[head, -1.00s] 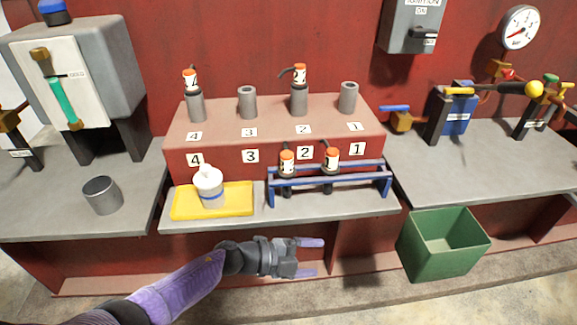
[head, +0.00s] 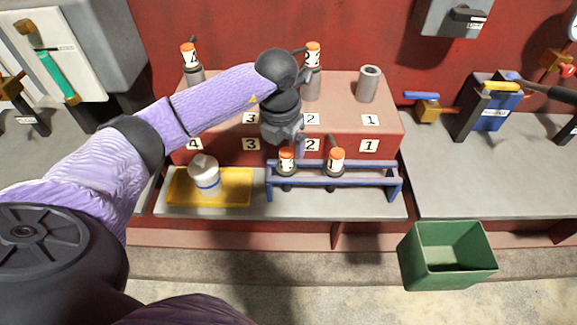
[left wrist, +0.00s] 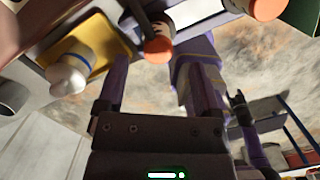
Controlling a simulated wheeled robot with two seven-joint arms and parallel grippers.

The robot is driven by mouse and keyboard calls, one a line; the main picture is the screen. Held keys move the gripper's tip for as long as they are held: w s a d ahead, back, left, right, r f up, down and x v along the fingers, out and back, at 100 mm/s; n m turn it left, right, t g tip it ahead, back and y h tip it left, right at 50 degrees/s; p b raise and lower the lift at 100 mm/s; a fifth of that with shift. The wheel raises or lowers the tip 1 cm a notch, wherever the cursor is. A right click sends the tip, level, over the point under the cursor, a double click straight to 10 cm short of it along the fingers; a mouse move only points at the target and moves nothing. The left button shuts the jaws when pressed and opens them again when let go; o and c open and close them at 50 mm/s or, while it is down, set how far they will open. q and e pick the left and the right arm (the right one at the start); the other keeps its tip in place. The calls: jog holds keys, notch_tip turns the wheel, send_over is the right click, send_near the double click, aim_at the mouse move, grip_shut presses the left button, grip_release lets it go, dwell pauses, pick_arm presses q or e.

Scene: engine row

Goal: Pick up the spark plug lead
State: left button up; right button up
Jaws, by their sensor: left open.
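Two spark plug leads, white with orange tops, stand upright in the blue rack (head: 380,181): a left one (head: 287,162) and a right one (head: 336,161). My left gripper (head: 294,148) is open, pointing down just above the left lead. In the left wrist view a lead's orange top (left wrist: 158,50) shows between the spread fingers (left wrist: 160,72), with no grip on it. Two more leads, at the left (head: 190,55) and centre (head: 313,56), are on posts of the red block. My right gripper (left wrist: 238,103) seems to show small in the left wrist view; its fingers are unclear.
A white bottle (head: 205,174) stands on a yellow tray (head: 240,188) left of the rack. A bare grey post (head: 368,84) stands on the block's right. A green bin (head: 447,268) is in front at right. My left arm hides another post.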

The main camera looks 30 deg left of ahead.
aim_at(286, 151)
pick_arm(q)
jog(key=f, duration=0.4)
jog(key=shift+w+a+b, duration=0.1)
jog(key=shift+w+b, duration=0.15)
jog(key=shift+b, duration=0.1)
grip_shut()
